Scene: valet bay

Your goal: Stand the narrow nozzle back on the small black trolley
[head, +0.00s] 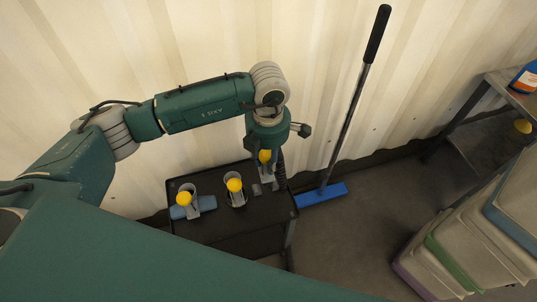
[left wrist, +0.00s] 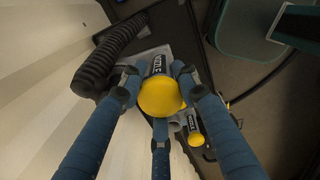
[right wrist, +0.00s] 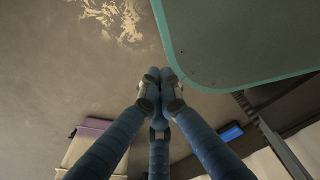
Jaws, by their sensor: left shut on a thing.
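The small black trolley (head: 232,226) stands against the wall in the head view. My left gripper (head: 264,166) points down over its back right corner. It is shut on the narrow nozzle (head: 265,156), whose yellow end shows between the fingers. Whether the nozzle's lower end touches the trolley is hidden. My right gripper (right wrist: 161,84) is shut and empty over the floor in the right wrist view, outside the head view.
Two other yellow-ended pieces (head: 184,198) (head: 234,185) stand in grey holders on the trolley, near a blue item (head: 207,204). A black ribbed hose (left wrist: 105,57) is beside my left gripper. Stacked crates (head: 465,245) stand right.

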